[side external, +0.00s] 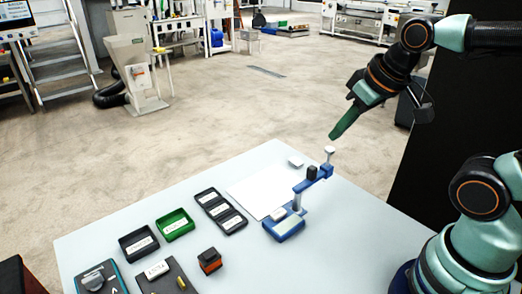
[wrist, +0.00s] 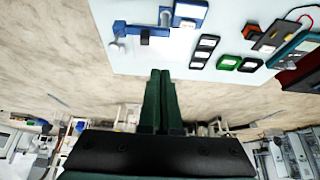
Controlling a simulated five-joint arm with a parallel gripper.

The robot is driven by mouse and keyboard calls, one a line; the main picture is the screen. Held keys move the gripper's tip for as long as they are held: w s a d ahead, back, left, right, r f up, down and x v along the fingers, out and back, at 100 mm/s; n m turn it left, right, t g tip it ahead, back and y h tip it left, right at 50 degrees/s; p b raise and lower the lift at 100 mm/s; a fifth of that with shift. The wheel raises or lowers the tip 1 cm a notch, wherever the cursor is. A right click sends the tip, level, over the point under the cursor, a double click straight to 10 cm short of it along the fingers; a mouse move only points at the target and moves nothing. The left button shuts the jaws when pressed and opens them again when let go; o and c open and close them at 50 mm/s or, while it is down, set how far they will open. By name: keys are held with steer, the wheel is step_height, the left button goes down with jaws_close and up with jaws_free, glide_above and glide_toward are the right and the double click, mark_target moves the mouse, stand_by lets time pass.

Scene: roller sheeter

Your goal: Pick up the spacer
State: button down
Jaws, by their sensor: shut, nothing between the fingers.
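My gripper (side external: 334,136) is in the air above the far right part of the white table, its green fingers pointing down and left. In the wrist view its fingers (wrist: 160,73) lie together with nothing between them. No thing in view is clearly marked as the spacer, so I cannot tell which one it is.
A white sheet (side external: 256,190) lies left of the stand. A black three-part tray (side external: 221,211), green tray (side external: 174,225), black tray (side external: 139,242) and orange-black block (side external: 209,261) stand further left and front. A teal device (side external: 99,279) is at the front left. The table's right front is clear.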

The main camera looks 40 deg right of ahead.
steer(key=shift+c, duration=0.8)
jaws_free()
steer(key=n+g, duration=0.6)
steer(key=n, duration=1.1)
glide_above(296, 161)
step_height(296, 161, down, 13)
steer(key=shift+n, duration=0.3)
step_height(296, 161, down, 12)
steer(key=shift+r, duration=0.1)
